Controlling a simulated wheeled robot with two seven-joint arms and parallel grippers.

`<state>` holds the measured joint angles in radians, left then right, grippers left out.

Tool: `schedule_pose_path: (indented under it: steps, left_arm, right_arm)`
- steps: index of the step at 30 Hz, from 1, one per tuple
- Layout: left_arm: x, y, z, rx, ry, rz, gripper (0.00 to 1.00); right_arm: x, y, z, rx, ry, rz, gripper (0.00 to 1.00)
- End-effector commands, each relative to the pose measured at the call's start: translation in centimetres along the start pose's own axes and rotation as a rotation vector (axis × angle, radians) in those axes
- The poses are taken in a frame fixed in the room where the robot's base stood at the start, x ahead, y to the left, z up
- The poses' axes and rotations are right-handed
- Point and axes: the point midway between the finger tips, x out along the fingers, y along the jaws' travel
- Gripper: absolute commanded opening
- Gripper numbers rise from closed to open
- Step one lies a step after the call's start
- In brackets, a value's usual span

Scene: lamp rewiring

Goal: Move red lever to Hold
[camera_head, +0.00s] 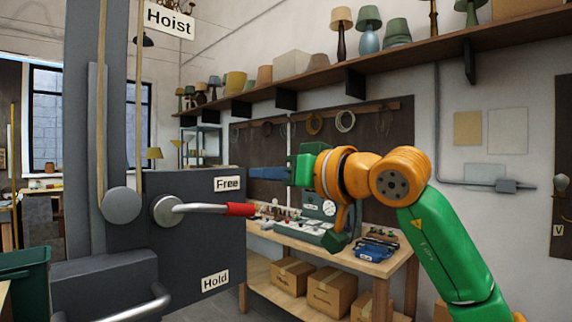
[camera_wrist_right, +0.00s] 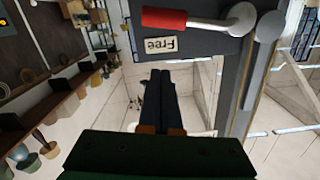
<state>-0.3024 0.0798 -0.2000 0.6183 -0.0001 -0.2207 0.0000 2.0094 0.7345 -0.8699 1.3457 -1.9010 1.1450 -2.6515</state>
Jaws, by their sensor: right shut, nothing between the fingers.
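The red-handled lever (camera_head: 241,209) sticks out to the right from a round hub on the dark grey hoist panel (camera_head: 190,250). It lies nearly level, a little below the "Free" label (camera_head: 228,184) and well above the "Hold" label (camera_head: 215,281). My right gripper (camera_head: 252,173) is shut and empty, up and to the right of the red grip and apart from it. In the right wrist view the closed fingers (camera_wrist_right: 162,75) point toward the panel's edge near the upside-down "Free" label (camera_wrist_right: 161,45), with the red grip (camera_wrist_right: 164,19) beyond. My left gripper is not in view.
A wooden workbench (camera_head: 385,252) with instruments and boxes below stands behind my right arm. A green bin (camera_head: 24,275) is at the lower left. A shelf of lamps (camera_head: 330,75) runs along the wall. The space right of the red grip looks clear.

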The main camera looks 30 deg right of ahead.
Motion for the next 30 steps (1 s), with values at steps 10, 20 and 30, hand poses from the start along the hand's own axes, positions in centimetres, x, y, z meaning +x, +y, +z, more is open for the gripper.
schedule_pose_path:
  steps: [10,20,30]
  left_arm:
    - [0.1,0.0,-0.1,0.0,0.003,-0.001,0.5]
    - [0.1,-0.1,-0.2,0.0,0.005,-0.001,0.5]
    - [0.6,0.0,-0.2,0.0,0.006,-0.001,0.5]
  right_arm:
    - [2.6,0.0,3.6,0.002,0.0,0.0,0.0]
    - [2.7,0.0,3.9,0.003,0.001,-0.001,0.0]
    - [2.5,0.7,4.4,0.05,0.001,-0.003,0.0]
